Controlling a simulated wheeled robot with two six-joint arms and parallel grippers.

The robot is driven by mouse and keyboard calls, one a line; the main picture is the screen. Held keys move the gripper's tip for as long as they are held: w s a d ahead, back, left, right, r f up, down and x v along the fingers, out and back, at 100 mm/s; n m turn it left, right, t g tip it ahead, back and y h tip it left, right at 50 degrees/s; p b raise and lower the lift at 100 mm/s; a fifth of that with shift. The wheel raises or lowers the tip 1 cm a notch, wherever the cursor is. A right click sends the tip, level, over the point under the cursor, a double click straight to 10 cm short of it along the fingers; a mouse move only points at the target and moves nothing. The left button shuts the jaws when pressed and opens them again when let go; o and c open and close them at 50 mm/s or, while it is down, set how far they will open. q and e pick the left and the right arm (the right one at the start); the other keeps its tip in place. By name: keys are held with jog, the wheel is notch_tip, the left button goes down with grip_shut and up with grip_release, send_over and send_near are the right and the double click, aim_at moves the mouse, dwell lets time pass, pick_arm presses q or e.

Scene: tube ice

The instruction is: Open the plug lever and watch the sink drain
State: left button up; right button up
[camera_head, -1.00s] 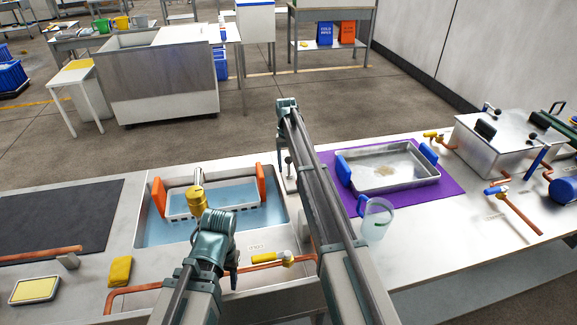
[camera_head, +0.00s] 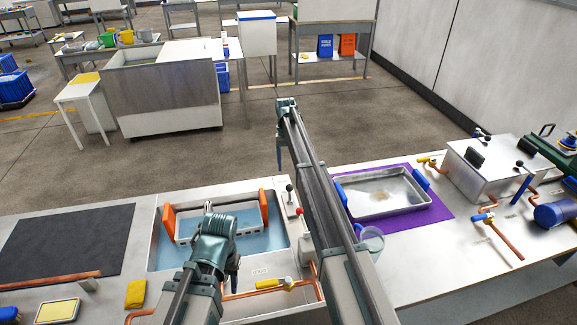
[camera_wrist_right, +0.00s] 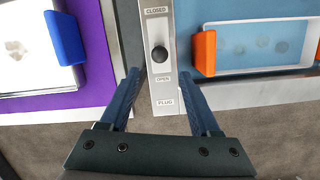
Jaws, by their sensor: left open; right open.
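The plug lever (camera_head: 289,188) stands on the strip right of the sink (camera_head: 157,240). The sink holds blue water and a pale basket (camera_head: 243,217) with orange handles. My left gripper (camera_head: 232,270) is open in front of the sink; its fingers are unclear.
A metal tray (camera_head: 375,208) with blue handles lies on a purple mat (camera_head: 430,215). A clear jug (camera_head: 371,240) stands close to my right arm. A copper pipe with a yellow valve (camera_head: 287,283) runs before the sink. A dark mat (camera_head: 65,230) lies clear at left.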

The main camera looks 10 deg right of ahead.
pick_arm(q)
jog(key=shift+r, duration=0.3)
pick_arm(e)
jog(key=shift+w+r, duration=0.1)
jog(key=shift+r, duration=0.2)
jog(key=shift+c, duration=0.8)
jog(key=s+m+t, duration=0.1)
jog(key=s+m, duration=0.1)
jog(key=s, duration=0.1)
jog(key=s+f+m+t+b, duration=0.1)
jog(key=s+m+t, duration=0.1)
jog(key=s, duration=0.1)
jog(key=s+d+f+m+t+y+b, duration=0.1)
jog(key=s+m+t, duration=0.1)
jog(key=s, duration=0.1)
jog(key=shift+s+f+m, duration=0.25)
jog(key=shift+s+m, duration=0.05)
jog(key=shift+s, duration=0.05)
grip_shut()
pick_arm(q)
jog(key=shift+f+b, duration=1.2)
jog(key=shift+f, duration=1.05)
pick_arm(e)
jog(key=s+d+r+m+t, duration=0.1)
jog(key=s+r+m+t, duration=0.2)
jog(key=s+m+t, duration=0.2)
jog(key=shift+s+d+m+t, duration=0.35)
jog(key=shift+s+m, duration=0.6)
jog(key=shift+m, duration=0.75)
